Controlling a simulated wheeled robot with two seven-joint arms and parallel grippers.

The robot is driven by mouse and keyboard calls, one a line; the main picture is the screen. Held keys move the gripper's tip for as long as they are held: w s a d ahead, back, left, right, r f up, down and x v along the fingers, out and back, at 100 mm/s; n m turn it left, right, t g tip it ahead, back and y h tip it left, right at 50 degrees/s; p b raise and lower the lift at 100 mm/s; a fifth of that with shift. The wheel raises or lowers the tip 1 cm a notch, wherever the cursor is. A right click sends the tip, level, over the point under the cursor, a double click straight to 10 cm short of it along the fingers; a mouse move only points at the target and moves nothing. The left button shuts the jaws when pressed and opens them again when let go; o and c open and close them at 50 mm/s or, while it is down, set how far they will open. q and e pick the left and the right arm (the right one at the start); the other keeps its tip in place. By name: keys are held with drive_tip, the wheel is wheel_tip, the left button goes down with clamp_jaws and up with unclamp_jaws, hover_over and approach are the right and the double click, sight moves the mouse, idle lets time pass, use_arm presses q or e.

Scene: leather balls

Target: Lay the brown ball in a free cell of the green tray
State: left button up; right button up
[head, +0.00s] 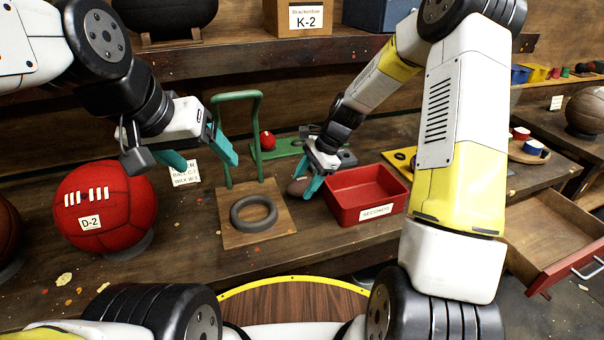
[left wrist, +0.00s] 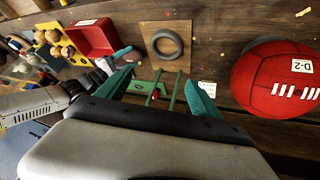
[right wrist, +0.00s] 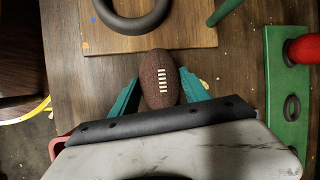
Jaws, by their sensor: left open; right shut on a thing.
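The brown ball (head: 297,187) is a small pebbled football with white laces. In the head view it shows just left of the red bin, partly hidden by my right gripper (head: 306,185). The right wrist view shows the ball (right wrist: 160,82) between the teal fingers, which are shut on it. I cannot tell whether it touches the table. The green tray (head: 286,149) lies behind, with a red ball (head: 267,141) at its left end. An empty round cell shows in the tray (right wrist: 285,135) in the right wrist view. My left gripper (head: 207,160) is open and empty above the table.
A red bin (head: 342,210) labelled SECONDS stands right of the brown ball. A wooden board with a grey ring (head: 254,214) and a green hoop frame (head: 226,150) stand left of it. A big red ball (head: 105,205) is at left. A yellow tray (head: 399,157) lies behind the bin.

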drive_tip(key=shift+f, duration=0.85)
drive_tip(key=o, duration=1.6)
drive_tip(key=shift+f, duration=0.1)
